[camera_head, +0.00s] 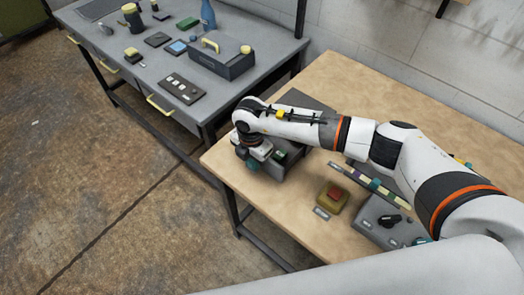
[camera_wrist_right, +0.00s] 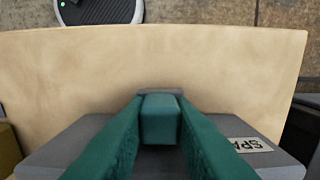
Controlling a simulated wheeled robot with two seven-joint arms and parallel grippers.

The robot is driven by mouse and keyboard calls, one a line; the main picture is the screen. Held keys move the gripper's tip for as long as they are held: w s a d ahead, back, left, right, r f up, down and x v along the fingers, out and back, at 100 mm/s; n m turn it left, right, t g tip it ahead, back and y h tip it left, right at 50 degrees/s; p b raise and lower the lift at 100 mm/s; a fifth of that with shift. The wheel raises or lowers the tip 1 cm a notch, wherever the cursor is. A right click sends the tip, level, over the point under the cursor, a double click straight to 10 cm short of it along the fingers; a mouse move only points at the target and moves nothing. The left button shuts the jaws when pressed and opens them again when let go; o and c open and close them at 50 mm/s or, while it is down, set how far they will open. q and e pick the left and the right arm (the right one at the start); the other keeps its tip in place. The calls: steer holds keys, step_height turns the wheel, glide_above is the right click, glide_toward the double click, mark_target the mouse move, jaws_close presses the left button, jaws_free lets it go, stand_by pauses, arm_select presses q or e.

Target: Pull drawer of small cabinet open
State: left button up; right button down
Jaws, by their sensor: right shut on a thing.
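The small grey cabinet (camera_head: 290,160) stands near the left front of the wooden table, partly hidden behind my right arm. In the right wrist view its grey surface (camera_wrist_right: 285,165) carries a white label reading "SPA", with the rest cut off. My right gripper (camera_head: 251,163) is at the cabinet's left front side. In the right wrist view its green fingers (camera_wrist_right: 160,120) are closed on a small teal block, which looks like the drawer handle (camera_wrist_right: 160,122). I cannot tell how far the drawer is out. My left gripper is not in view.
A yellow box with a red button (camera_head: 333,196) and a grey panel with a black knob (camera_head: 383,220) stand right of the cabinet. The wooden table's front left (camera_head: 225,165) is bare. A grey workbench (camera_head: 120,60) with tools and a toolbox stands behind left.

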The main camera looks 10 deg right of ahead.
steer(key=shift+s+a, duration=0.3)
steer(key=shift+a, duration=0.15)
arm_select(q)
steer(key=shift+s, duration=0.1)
arm_select(e)
steer(key=c, duration=1.2)
jaws_free()
steer(key=shift+c, duration=0.2)
arm_select(q)
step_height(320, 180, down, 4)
steer(key=b, duration=0.3)
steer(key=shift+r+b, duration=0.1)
steer(key=shift+b, duration=0.3)
arm_select(e)
step_height(320, 180, up, 12)
